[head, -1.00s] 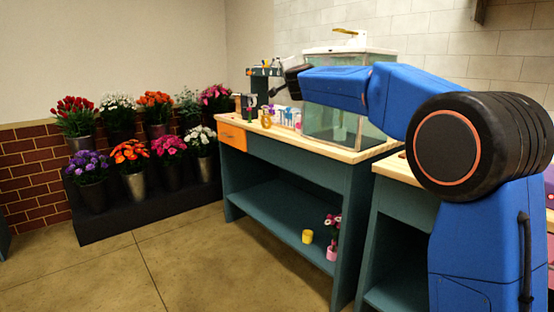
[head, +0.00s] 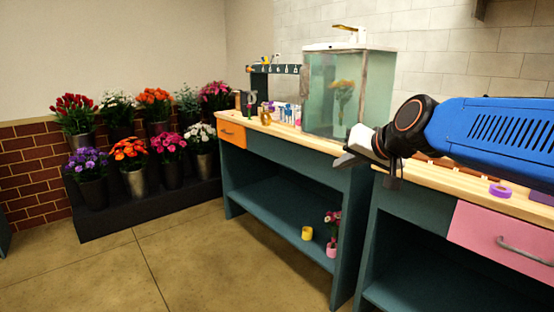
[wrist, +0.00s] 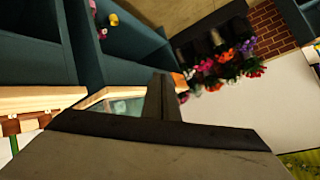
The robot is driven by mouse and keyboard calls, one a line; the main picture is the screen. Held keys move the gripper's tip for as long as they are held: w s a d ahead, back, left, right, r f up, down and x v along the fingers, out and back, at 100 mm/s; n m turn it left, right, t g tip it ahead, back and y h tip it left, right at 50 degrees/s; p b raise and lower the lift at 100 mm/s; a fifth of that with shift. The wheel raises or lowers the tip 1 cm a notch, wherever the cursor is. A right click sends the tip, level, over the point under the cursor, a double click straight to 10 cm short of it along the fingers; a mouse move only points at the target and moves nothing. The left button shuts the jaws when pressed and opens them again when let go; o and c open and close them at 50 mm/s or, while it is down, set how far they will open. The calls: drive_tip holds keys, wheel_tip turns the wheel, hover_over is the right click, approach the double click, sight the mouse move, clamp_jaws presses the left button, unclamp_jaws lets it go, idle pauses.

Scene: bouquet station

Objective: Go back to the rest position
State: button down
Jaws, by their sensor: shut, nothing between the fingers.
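My gripper (head: 372,160) hangs in front of the right end of the first workbench (head: 290,140) in the head view, at the end of my blue arm reaching in from the right. It is shut and holds nothing. In the wrist view the shut fingers (wrist: 160,98) show at the lower middle, dark and close to the camera. They point toward the benches and the flower stand, which appear tilted.
A second bench with a pink drawer (head: 505,240) and a purple tape roll (head: 500,190) is at right. Potted flowers fill a black stand (head: 140,212). The floor (head: 200,265) is clear.

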drive_tip(key=s+d+f+g+h, duration=0.1)
drive_tip(key=s+d+f+g, duration=0.1)
drive_tip(key=s+d+f, duration=0.2)
drive_tip(key=s+d+f+n+g+h, duration=0.1)
drive_tip(key=s+d+f, duration=0.3)
drive_tip(key=s+f, duration=0.7)
drive_tip(key=s+d+f+g+h, duration=0.2)
drive_tip(key=s+d+f, duration=0.2)
drive_tip(key=s+f, duration=0.3)
drive_tip(key=s, duration=0.5)
drive_tip(key=shift+s+f+n+g, duration=0.3)
drive_tip(key=shift+s+f, duration=0.05)
